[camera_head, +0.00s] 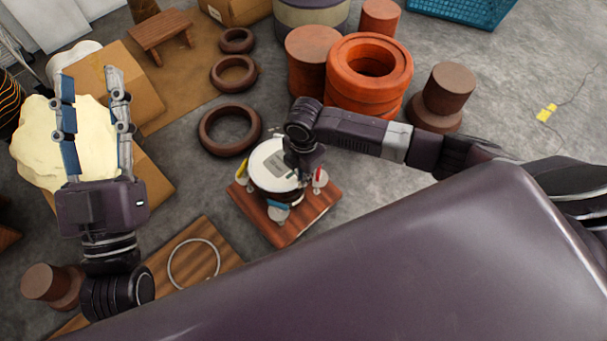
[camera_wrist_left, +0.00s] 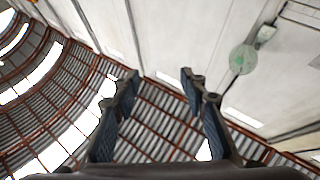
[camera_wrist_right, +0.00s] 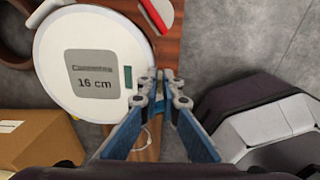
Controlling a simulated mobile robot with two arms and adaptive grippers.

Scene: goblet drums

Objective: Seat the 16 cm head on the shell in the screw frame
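The white 16 cm head (camera_head: 268,160) lies flat over the dark round shell in the screw frame on its wooden base (camera_head: 291,231). Its label reads 16 cm in the right wrist view (camera_wrist_right: 60,55). Red (camera_head: 319,178), blue (camera_head: 278,208) and yellow (camera_head: 243,171) screw parts stand around it. I cannot tell how evenly the head sits. My right gripper (camera_head: 297,172) points down at the head's rim; in the right wrist view its fingertips (camera_wrist_right: 160,85) are together beside the rim, nothing clearly between them. My left gripper (camera_head: 90,82) is open, empty and raised at the left.
A metal ring (camera_head: 193,263) lies on a wooden board (camera_head: 222,251) near the front. Brown rings (camera_head: 229,129), orange rings (camera_head: 368,75) and a brown drum-like piece (camera_head: 441,95) stand behind. Cardboard boxes (camera_head: 133,85) and a pale sack-like object (camera_head: 35,145) are at the left.

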